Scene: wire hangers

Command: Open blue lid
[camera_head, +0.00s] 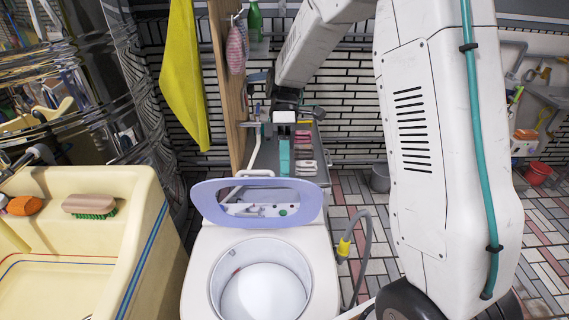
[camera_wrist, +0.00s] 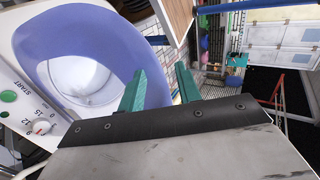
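The blue lid (camera_head: 207,207) is a pale violet-blue ring with a clear window. In the head view it stands raised and tilted at the back of the white washer (camera_head: 205,270), whose round drum opening shows uncovered in front of it. In the wrist view the lid (camera_wrist: 95,28) fills the upper left, with the drum seen through its window. My gripper (camera_head: 284,158) is just behind and above the lid's upper right edge. In the wrist view its two teal fingers (camera_wrist: 161,70) are apart, with nothing clearly held between them. I cannot tell whether a finger touches the lid.
The washer's panel with a knob (camera_wrist: 40,127) lies behind the lid. A cream sink (camera_head: 140,235) with a green-bristled brush (camera_head: 90,206) stands at the left. A wooden board (camera_head: 228,85) and yellow cloth (camera_head: 181,75) are behind. A grey hose (camera_head: 365,240) hangs at the washer's right.

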